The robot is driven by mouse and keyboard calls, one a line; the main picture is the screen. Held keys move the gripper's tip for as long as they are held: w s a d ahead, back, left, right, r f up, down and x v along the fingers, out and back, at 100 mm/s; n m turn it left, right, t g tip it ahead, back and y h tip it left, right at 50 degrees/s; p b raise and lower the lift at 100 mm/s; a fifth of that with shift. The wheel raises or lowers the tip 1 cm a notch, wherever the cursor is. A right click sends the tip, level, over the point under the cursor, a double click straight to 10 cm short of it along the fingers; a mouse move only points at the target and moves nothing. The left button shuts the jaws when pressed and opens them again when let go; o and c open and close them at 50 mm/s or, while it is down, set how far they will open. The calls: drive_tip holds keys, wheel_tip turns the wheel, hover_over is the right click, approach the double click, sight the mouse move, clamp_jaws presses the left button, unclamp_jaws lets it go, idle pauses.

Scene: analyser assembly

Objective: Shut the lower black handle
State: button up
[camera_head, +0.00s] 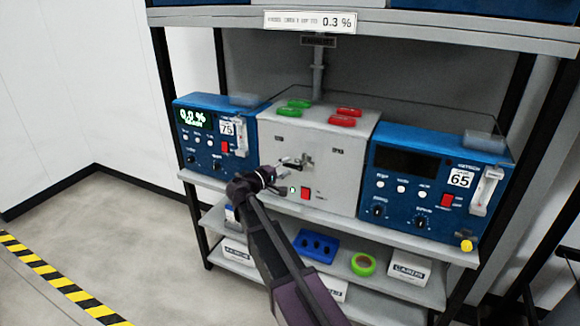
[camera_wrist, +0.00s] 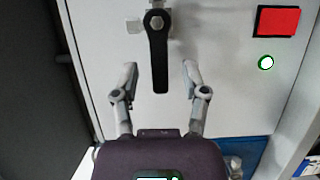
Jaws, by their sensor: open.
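The black handle (camera_wrist: 158,60) is a flat lever on a round metal hub on the front of a light grey box (camera_head: 335,135). In the wrist view it hangs straight down from the hub; in the head view it is small and partly hidden by my gripper, seeming to point left. My gripper (camera_wrist: 160,80) is open, with one finger on each side of the handle's free end and gaps on both sides. Whether the fingers reach its depth is unclear. In the head view my gripper (camera_head: 284,177) is at the box front. Only one black handle shows clearly.
Blue analysers stand left (camera_head: 212,135) and right (camera_head: 435,180) of the grey box. A red switch (camera_wrist: 277,21) and a green-ringed button (camera_wrist: 266,62) are near the handle. Green and red pieces lie on the box. A lower shelf holds a blue tray (camera_head: 316,245) and green tape (camera_head: 363,264).

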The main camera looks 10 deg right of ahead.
drive_tip(key=shift+w+d, duration=0.35)
drive_tip(key=shift+d, duration=0.2)
clamp_jaws()
drive_tip(key=shift+d, duration=0.15)
drive_tip(key=shift+f, duration=0.15)
